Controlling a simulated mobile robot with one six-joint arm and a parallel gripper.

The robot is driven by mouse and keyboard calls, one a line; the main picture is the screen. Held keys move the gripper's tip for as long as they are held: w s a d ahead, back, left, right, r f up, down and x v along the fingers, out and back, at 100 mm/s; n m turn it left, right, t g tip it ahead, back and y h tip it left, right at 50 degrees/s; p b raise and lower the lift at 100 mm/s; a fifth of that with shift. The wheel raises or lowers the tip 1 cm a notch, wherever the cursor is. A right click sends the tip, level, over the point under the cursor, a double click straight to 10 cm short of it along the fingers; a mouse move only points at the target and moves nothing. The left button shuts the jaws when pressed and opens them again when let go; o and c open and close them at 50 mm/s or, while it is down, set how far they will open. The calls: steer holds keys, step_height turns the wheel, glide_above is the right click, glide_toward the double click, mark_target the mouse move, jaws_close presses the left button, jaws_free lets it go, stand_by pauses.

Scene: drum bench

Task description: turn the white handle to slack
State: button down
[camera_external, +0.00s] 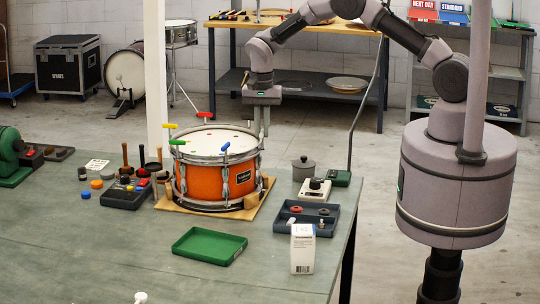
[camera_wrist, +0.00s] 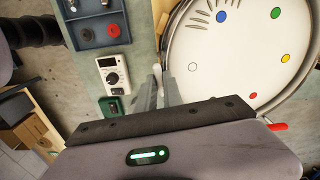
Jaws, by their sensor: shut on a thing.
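An orange snare drum (camera_external: 198,178) stands on a wooden board on the bench. Yellow (camera_external: 170,126), red (camera_external: 206,115), green (camera_external: 177,142) and blue (camera_external: 225,148) handles stand around its rim. In the wrist view its pale drumhead (camera_wrist: 235,62) bears coloured dots, with a white dot (camera_wrist: 192,67) closest to my gripper. My gripper (camera_external: 262,134) points down at the drum's right rim. It also shows in the wrist view (camera_wrist: 159,78), its fingers close together beside the white dot. It is shut on the white handle, which the fingers almost wholly hide.
A grey parts tray (camera_external: 279,222), a dial meter (camera_external: 315,190) and a grey pot (camera_external: 304,168) stand right of the drum. A green tray (camera_external: 209,257) and a white card box (camera_external: 302,250) are in front. Mallets and a dark box (camera_external: 126,196) lie left.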

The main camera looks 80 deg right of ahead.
steer(key=n, duration=0.4)
steer(key=shift+n, duration=0.3)
steer(key=n, duration=0.3)
steer(key=shift+n, duration=0.3)
steer(key=n+p, duration=0.1)
steer(key=n, duration=0.3)
steer(key=n+p, duration=0.1)
steer(key=n, duration=0.8)
steer(key=shift+n+p, duration=0.3)
steer(key=shift+p, duration=0.1)
steer(key=n, duration=0.3)
steer(key=shift+n+p, duration=0.3)
steer(key=n+p, duration=0.1)
steer(key=n, duration=0.3)
steer(key=shift+r+n, duration=0.1)
steer(key=shift+n, duration=2.2)
steer(key=shift+p, duration=0.3)
